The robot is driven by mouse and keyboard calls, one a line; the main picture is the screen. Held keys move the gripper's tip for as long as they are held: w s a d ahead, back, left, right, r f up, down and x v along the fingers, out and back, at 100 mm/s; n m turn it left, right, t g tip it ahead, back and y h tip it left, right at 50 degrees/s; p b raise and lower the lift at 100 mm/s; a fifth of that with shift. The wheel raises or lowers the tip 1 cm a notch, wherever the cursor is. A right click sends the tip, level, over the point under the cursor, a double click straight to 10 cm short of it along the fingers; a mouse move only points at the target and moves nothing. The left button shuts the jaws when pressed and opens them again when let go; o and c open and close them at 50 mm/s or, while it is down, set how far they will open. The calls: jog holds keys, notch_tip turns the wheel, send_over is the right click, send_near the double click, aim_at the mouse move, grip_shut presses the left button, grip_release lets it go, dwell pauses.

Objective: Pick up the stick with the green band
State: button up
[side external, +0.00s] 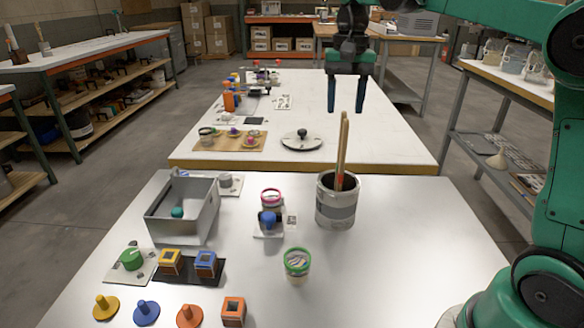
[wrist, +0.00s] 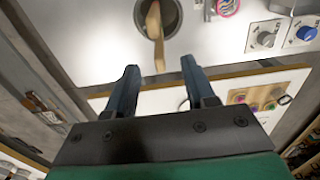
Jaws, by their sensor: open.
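Wooden sticks (side external: 342,148) stand close together and nearly upright in a grey-white can (side external: 336,208). A small red-orange mark shows on them near the rim; I cannot make out a green band. In the wrist view the stick (wrist: 155,35) rises from the dark mouth of the can (wrist: 172,14), its top end between the lines of my fingers. My gripper (side external: 347,104) is open and empty, pointing down. In the side view its fingertips appear just above the stick tops; in the wrist view the fingers (wrist: 160,68) have nothing between them. The sticks' lower ends are hidden in the can.
A green-rimmed cup (side external: 297,263) and a pink-ringed jar (side external: 271,197) stand left of the can. A grey metal bin (side external: 183,212), colored pegs and square blocks fill the left side. A second table (side external: 390,140) with a round disc (side external: 301,140) lies behind. The right front is clear.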

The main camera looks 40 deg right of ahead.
aim_at(342, 129)
jog(key=shift+f, duration=2.8)
jog(key=shift+c, duration=0.2)
grip_shut()
